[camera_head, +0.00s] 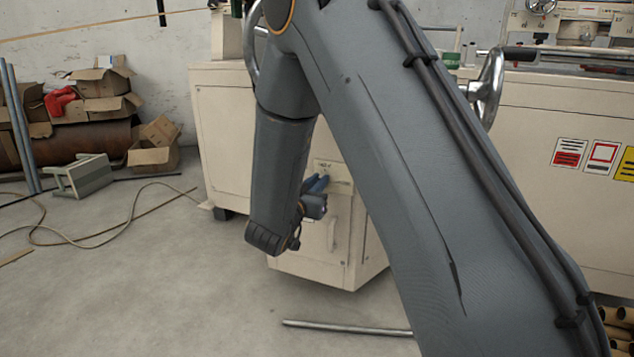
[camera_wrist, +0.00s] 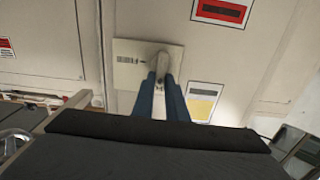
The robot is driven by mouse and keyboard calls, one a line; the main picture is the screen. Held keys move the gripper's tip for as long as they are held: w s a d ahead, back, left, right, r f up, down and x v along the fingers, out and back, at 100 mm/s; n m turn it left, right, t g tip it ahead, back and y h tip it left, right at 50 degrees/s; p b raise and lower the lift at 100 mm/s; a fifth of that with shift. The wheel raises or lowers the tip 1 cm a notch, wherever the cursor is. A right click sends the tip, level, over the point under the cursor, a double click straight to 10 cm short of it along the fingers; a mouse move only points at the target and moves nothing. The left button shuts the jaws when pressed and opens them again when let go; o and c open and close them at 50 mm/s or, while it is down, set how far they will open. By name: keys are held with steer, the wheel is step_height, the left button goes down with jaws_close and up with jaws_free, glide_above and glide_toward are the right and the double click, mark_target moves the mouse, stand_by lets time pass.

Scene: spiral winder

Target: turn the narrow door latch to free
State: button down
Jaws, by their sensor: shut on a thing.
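The narrow door latch (camera_wrist: 162,58) is a small grey knob on a pale square plate (camera_wrist: 128,72) with a small dark printed marking. The plate also shows in the head view (camera_head: 324,164) on the end face of the cream machine cabinet, above a door with a small upright handle (camera_head: 332,234). My gripper (camera_wrist: 164,77) has two blue fingers, close together and shut on the latch at its near end. In the head view my gripper (camera_head: 318,183) reaches the plate. The fingers hide part of the latch, and I cannot tell its exact angle.
A red label (camera_wrist: 221,11) and a yellow-and-white label (camera_wrist: 203,101) are near the plate. A handwheel (camera_head: 487,88) stands out from the machine. A metal bar (camera_head: 347,328) lies on the floor. Open floor lies left of the cabinet, with a loose cable and cardboard boxes (camera_head: 98,90) beyond.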

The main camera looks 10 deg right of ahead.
steer(key=shift+s+d+f+m+p, duration=0.25)
steer(key=shift+m+p, duration=0.85)
steer(key=shift+m, duration=1.85)
steer(key=shift+s+d+f+m+p, duration=0.15)
steer(key=shift+f+m+p, duration=0.25)
steer(key=shift+m+p, duration=1.65)
steer(key=shift+s+d+f+m+p, duration=0.1)
steer(key=shift+d+f+m+p, duration=0.15)
steer(key=shift+m, duration=3.55)
steer(key=c, duration=1.8)
jaws_free()
steer(key=shift+f, duration=0.1)
steer(key=shift+c, duration=0.2)
steer(key=shift+o, duration=0.4)
